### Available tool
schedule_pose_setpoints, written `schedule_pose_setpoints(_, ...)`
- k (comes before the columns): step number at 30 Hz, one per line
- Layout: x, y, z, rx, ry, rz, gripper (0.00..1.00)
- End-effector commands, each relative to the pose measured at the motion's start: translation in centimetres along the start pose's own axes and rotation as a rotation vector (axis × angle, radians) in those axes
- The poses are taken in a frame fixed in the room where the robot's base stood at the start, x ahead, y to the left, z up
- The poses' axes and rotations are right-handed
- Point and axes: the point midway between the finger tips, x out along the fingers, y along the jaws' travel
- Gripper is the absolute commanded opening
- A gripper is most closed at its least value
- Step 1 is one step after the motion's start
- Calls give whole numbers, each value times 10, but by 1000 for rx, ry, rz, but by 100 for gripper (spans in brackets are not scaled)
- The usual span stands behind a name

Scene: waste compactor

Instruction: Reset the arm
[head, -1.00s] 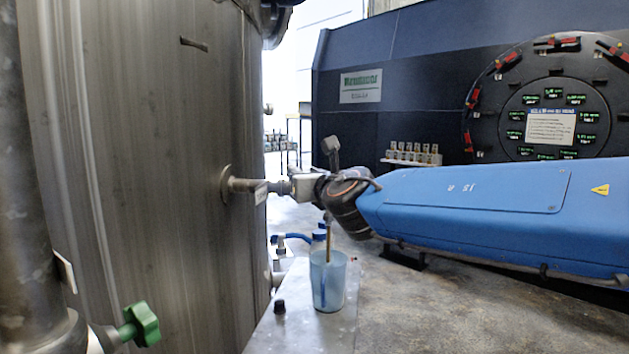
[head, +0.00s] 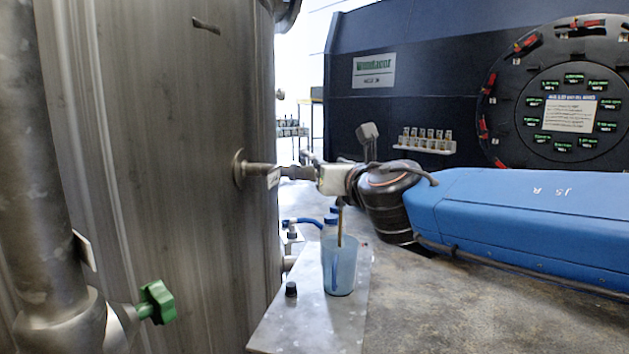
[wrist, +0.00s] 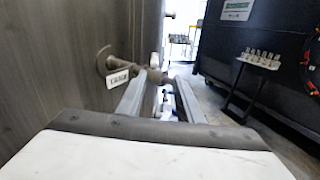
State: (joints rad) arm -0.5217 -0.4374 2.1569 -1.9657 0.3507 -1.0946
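My gripper (head: 318,176) is at the end of my blue arm, just right of the tap pipe (head: 260,169) on the big metal tank (head: 150,150). In the wrist view the two grey fingers of my gripper (wrist: 160,77) stand apart with a gap between them. The pipe's end (wrist: 154,76) shows just past the fingertips. I cannot tell whether the fingers touch it. I see nothing held in the gap.
A translucent blue cup (head: 340,268) with a stick in it stands on a metal plate (head: 275,325) below my gripper. A green valve knob (head: 157,302) is at lower left.

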Motion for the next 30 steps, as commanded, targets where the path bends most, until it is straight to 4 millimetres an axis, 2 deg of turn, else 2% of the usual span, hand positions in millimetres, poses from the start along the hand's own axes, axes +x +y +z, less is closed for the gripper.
schedule_pose_setpoints(4, -14, -46, -15, 231, 19, -116, 33)
schedule_pose_setpoints(8, -36, -100, -42, 541, 33, -276, 33)
schedule_pose_setpoints(12, -69, -151, -80, 877, 29, -460, 33)
schedule_pose_setpoints(18, -126, -201, -145, 1345, -9, -736, 33)
schedule_pose_setpoints(21, -158, -214, -181, 1573, -42, -879, 33)
schedule_pose_setpoints(24, -190, -219, -216, 1796, -82, -1028, 33)
schedule_pose_setpoints(30, -250, -205, -282, 2222, -182, -1334, 33)
